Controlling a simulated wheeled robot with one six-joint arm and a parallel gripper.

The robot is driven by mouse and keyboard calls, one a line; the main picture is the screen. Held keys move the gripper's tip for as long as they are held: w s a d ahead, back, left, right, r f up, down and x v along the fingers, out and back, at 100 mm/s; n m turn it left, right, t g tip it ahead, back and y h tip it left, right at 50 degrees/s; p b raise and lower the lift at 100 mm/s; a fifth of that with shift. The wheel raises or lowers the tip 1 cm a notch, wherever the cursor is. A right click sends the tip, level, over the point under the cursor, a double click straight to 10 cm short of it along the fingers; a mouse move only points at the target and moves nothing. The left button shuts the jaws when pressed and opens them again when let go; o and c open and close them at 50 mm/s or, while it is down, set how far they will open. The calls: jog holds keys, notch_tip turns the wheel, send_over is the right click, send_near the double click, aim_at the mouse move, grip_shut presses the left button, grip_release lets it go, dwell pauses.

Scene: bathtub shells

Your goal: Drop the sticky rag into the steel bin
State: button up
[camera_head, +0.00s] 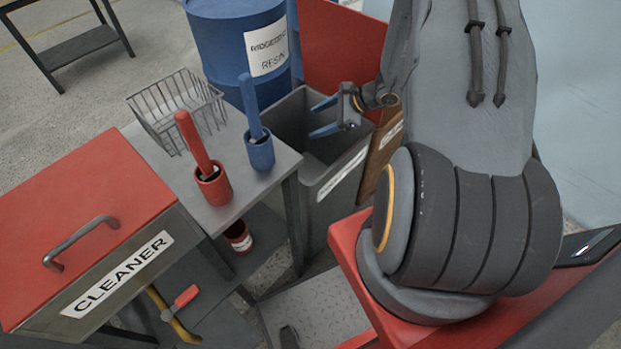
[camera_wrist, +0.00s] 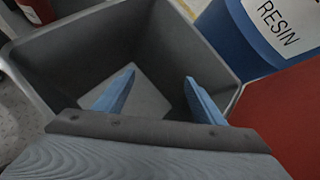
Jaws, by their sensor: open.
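My gripper (camera_head: 318,117) is open and empty, with its two blue fingers apart over the mouth of the grey bin (camera_head: 325,207). The bin stands upright beside the small table and carries a white label too small to read. In the wrist view my gripper (camera_wrist: 160,78) points down into the bin (camera_wrist: 65,62). The part of the bin's inside that shows is bare, with a lighter patch at the bottom. My fingers and wrist hide the near part. I see no rag in either view.
A blue resin drum (camera_head: 225,50) and a red panel (camera_head: 340,45) stand behind the bin. A brown labelled box (camera_head: 377,165) is close on its right. The table (camera_head: 225,215) holds a wire basket (camera_head: 175,105) and brushes in cups. A red-lidded CLEANER cabinet (camera_head: 80,200) is at left.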

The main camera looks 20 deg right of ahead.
notch_tip(320, 180, up, 9)
jog(key=shift+r+b, duration=0.2)
jog(key=shift+b, duration=0.25)
dwell(0.3)
